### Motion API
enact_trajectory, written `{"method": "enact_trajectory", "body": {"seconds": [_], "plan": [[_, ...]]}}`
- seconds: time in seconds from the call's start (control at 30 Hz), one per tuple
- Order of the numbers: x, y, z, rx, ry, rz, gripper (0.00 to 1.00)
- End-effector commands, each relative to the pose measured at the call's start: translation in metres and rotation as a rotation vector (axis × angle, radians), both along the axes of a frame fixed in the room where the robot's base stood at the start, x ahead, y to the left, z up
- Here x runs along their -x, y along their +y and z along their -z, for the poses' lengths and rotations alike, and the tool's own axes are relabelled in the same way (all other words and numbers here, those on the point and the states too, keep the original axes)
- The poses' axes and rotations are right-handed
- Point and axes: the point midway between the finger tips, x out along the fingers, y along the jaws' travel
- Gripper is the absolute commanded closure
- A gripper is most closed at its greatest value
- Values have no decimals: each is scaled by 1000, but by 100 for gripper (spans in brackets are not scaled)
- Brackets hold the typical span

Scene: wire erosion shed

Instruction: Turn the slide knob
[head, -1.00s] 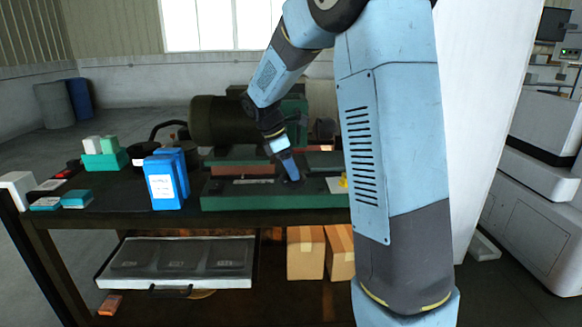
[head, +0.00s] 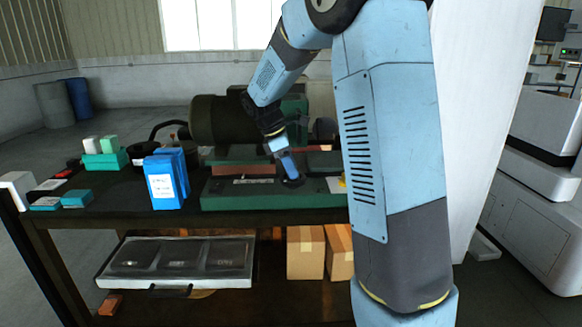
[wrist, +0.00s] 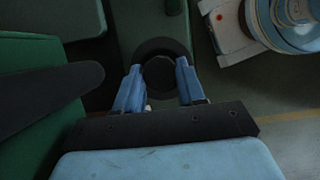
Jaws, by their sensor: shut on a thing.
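The slide knob (wrist: 163,46) is a dark round knob on the front of the green machine (head: 240,200). My gripper (wrist: 160,88) has its two blue fingers on either side of the knob in the wrist view and is shut on it. In the head view my gripper (head: 292,178) reaches down to the knob at the machine's front base, and the fingers hide most of the knob there.
Blue boxes (head: 162,183) stand on the bench left of the machine. Small teal and white boxes (head: 103,160) sit farther left. A large dark motor (head: 222,122) stands behind. A case (head: 180,262) and cardboard boxes (head: 305,252) lie on the lower shelf.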

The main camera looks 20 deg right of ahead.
Motion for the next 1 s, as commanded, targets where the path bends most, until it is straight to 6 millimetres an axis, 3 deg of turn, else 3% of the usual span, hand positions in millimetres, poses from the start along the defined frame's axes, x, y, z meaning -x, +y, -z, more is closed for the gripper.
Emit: {"method": "enact_trajectory", "body": {"seconds": [0.2, 0.53, 0.57, 0.8, 1.0], "plan": [[-2, -1, 0, 0, -2, 156, 91], [-2, -1, -1, 1, -2, 180, 91], [-2, -1, -1, 1, -2, 180, 60], [-2, -1, 0, 0, -1, 179, 37], [-1, 0, 0, 0, -1, 179, 36]]}}
